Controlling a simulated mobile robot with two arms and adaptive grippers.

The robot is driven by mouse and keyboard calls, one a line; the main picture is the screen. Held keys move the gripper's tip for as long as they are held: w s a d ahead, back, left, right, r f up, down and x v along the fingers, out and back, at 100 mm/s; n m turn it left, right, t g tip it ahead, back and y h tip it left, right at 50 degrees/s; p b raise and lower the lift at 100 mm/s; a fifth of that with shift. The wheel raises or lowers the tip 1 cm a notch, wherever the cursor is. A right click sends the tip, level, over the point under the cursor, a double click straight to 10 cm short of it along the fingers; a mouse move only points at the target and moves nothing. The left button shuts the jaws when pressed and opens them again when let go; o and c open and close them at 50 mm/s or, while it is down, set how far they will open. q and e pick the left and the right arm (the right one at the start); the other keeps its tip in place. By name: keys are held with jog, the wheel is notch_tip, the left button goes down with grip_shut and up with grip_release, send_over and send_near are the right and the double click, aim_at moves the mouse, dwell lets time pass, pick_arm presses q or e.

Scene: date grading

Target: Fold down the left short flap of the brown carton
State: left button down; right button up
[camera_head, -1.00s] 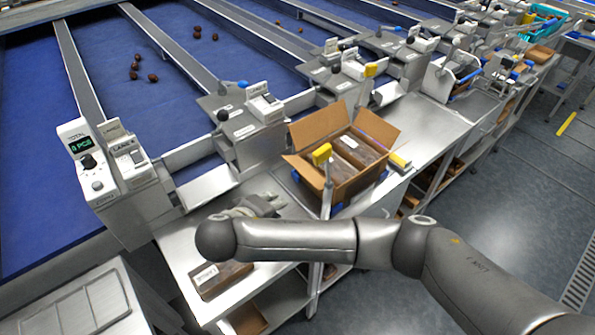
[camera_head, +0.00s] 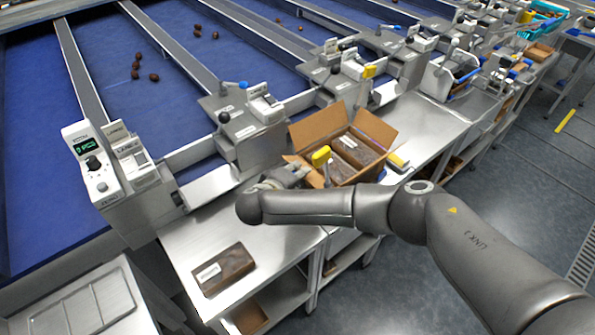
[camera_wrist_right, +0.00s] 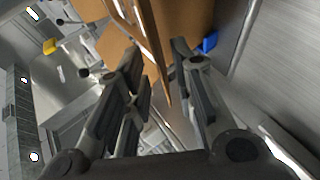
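The brown carton (camera_head: 338,186) stands open on the steel bench, with dark packs inside. Its back flap (camera_head: 318,126) and right flap (camera_head: 375,129) stand up and outward. The left short flap slants outward and is partly hidden by my right gripper (camera_head: 285,177). That gripper is just left of the carton, low over the bench. In the right wrist view my right gripper (camera_wrist_right: 157,58) has its fingers apart, with brown cardboard (camera_wrist_right: 180,25) beyond and between the tips. I cannot tell whether they touch it. My left gripper is not in view.
A dark pack (camera_head: 223,268) with a white label lies on the near bench (camera_head: 280,245). Lane counters (camera_head: 250,125) line the blue sorting belt behind.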

jog(key=shift+w+d+f, duration=0.15)
jog(key=shift+w, duration=0.15)
grip_shut()
jog(key=shift+w+d+r+m+g+y+p, duration=0.2)
jog(key=shift+r+g+y+p, duration=0.25)
jog(key=shift+p, duration=0.3)
jog(key=shift+w+d+r+m+g+y+p, duration=0.1)
jog(key=shift+d+r+g+y+p, duration=0.2)
jog(key=shift+g+y+p, duration=0.3)
